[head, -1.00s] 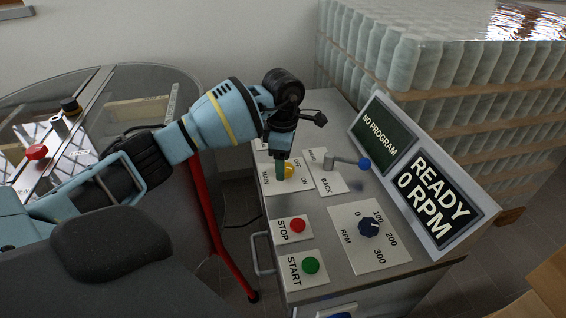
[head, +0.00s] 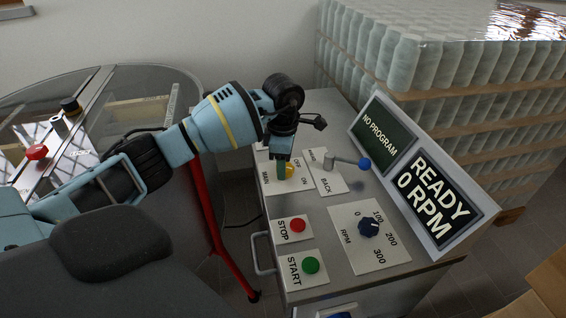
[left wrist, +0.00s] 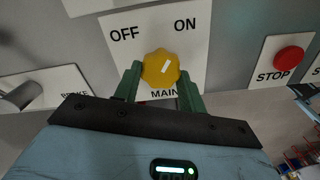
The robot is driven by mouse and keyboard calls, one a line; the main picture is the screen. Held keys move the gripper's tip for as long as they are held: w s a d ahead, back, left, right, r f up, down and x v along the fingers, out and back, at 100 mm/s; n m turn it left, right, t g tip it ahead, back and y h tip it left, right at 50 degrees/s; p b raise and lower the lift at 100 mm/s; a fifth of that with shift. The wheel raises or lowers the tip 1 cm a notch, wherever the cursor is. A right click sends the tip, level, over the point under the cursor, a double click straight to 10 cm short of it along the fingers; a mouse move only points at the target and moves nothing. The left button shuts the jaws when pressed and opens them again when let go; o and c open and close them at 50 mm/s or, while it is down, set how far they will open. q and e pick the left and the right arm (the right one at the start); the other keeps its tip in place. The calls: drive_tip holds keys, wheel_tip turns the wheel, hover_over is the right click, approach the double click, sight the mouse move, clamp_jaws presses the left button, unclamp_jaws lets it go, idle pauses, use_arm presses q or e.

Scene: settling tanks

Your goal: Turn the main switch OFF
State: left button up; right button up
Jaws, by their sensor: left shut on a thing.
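The main switch is a yellow knob (head: 289,171) on a white plate marked OFF, ON and MAIN, on top of the grey control console. In the left wrist view the knob (left wrist: 161,68) has a short white mark, slanted up and to the right on the ON side of its middle. My left gripper (head: 282,172) comes down on the knob from above. Its green fingers (left wrist: 160,85) are on both sides of the knob and shut on it. In the head view the fingers hide part of the knob.
A blue-tipped lever (head: 347,162) stands close beside the switch. The red STOP button (head: 297,225), green START button (head: 311,265) and blue RPM dial (head: 368,226) sit nearer. A tilted display (head: 437,200) reads READY 0 RPM. Wrapped jars (head: 440,65) are stacked behind.

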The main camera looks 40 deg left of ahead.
use_arm(q)
drive_tip(key=shift+r, duration=0.1)
use_arm(e)
drive_tip(key=shift+w+r, duration=0.1)
drive_tip(key=shift+r, duration=0.05)
use_arm(q)
drive_tip(key=n+p, duration=0.1)
drive_tip(key=n, duration=0.1)
drive_tip(key=shift+r+n, duration=0.15)
drive_tip(key=shift+n, duration=0.25)
drive_tip(key=n+p, duration=0.2)
drive_tip(key=n, duration=0.2)
drive_tip(key=shift+s+d+n+p, duration=0.1)
drive_tip(key=shift+n+p, duration=0.2)
drive_tip(key=shift+p, duration=0.05)
drive_tip(key=n+p, duration=0.2)
drive_tip(key=n, duration=0.3)
drive_tip(key=shift+d, duration=0.1)
drive_tip(key=shift+n, duration=0.7)
use_arm(e)
drive_tip(key=w+r+t, duration=0.1)
drive_tip(key=w+r, duration=0.3)
drive_tip(key=r, duration=0.3)
drive_tip(key=shift+w+d+r+t, duration=0.3)
drive_tip(key=shift+w+t, duration=0.1)
use_arm(q)
drive_tip(key=shift+f+p, duration=0.25)
drive_tip(key=shift+p, duration=0.05)
drive_tip(key=o, duration=1)
